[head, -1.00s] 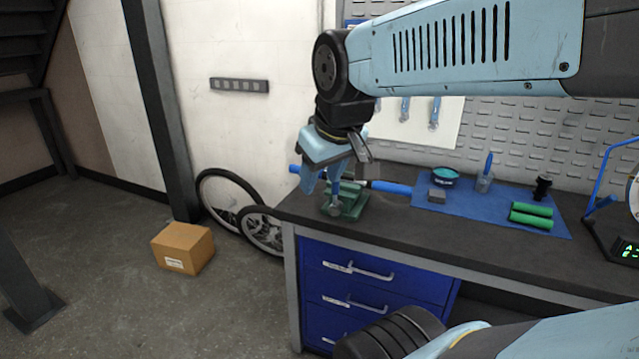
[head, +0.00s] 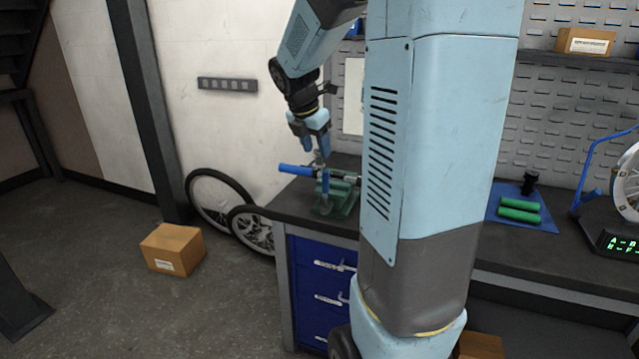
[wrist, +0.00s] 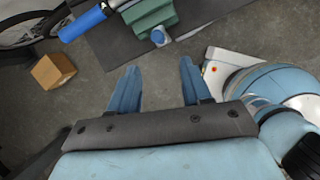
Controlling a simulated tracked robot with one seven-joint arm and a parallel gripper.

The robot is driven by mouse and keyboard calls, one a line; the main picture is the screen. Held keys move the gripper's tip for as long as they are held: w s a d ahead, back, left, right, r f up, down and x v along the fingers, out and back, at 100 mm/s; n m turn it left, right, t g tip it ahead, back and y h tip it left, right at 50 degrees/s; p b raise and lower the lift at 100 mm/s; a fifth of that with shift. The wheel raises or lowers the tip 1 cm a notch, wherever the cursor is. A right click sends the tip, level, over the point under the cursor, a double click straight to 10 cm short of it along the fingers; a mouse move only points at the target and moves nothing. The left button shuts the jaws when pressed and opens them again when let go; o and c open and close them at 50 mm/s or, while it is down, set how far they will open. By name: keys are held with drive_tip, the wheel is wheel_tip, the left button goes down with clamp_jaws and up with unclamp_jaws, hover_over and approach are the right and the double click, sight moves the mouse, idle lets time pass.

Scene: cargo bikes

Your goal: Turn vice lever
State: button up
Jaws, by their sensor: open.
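The green vice (head: 345,193) stands at the left end of the dark workbench (head: 290,205). Its blue-grey lever (head: 325,185) stands roughly upright on the vice's front side, with a rounded lower end. A handlebar with a blue grip (head: 296,170) lies across the vice; my arm hides its right part. My gripper (head: 315,149) is open and empty, pointing down just above the lever's top; contact cannot be told. In the wrist view, the open fingers (wrist: 160,65) frame bare floor, with the vice (wrist: 152,14) and a round blue lever end (wrist: 158,37) beyond them.
Blue drawers (head: 320,280) are under the bench. Bicycle wheels (head: 215,200) lean by the wall and a cardboard box (head: 172,248) sits on the floor. Green grips (head: 519,212) lie on a blue mat (head: 548,221) at the right. My arm covers the bench middle.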

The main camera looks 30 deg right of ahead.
sight(327, 181)
drive_tip(key=shift+n, duration=0.3)
drive_tip(key=x, duration=1.4)
drive_tip(key=shift+w+d+f, duration=0.1)
drive_tip(key=shift+w+d, duration=0.1)
drive_tip(key=shift+c, duration=0.4)
clamp_jaws()
